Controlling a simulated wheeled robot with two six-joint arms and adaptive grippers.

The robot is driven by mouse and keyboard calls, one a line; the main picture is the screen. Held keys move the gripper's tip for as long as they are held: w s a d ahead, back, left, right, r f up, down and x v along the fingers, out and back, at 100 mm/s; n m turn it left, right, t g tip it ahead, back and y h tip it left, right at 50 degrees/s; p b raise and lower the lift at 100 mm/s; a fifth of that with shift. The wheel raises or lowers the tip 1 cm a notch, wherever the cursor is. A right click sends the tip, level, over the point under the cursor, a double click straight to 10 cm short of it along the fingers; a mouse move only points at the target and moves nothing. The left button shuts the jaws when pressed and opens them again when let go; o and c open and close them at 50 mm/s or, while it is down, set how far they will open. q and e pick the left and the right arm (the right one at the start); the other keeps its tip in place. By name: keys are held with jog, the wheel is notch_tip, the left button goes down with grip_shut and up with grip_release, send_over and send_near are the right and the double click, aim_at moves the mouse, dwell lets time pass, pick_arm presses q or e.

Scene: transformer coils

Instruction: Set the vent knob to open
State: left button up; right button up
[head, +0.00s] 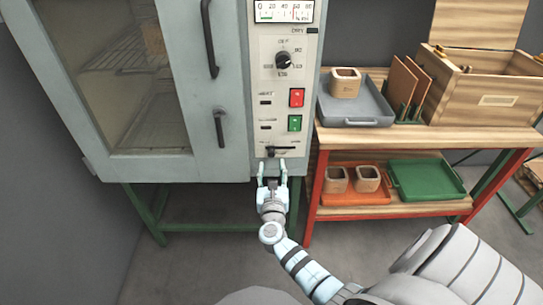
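The oven's control panel (268,108) is on the right of the grey oven's front. A small dark slider-like control (271,150), which may be the vent knob, sits at the panel's bottom; its setting is too small to read. A black rotary knob (283,61) with marks around it sits higher up. My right gripper (272,166) is just below the bottom control, fingers pointing up at it and spread apart with a gap between them. I cannot tell whether a fingertip touches the control. My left gripper is not in view.
Red (297,97) and green (295,123) switches sit above the bottom control. A wooden bench (420,138) to the right holds a grey tray (362,121), a wooden crate (490,98) and boards. Its lower shelf has orange and green trays (427,194). Oven door handles (219,127) are left.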

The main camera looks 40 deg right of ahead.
aim_at(272, 155)
jog(key=b+x, duration=0.2)
jog(key=x, duration=0.5)
jog(key=shift+w+d+f, duration=0.15)
jog(key=shift+w+d, duration=0.1)
jog(key=shift+w, duration=0.05)
grip_shut()
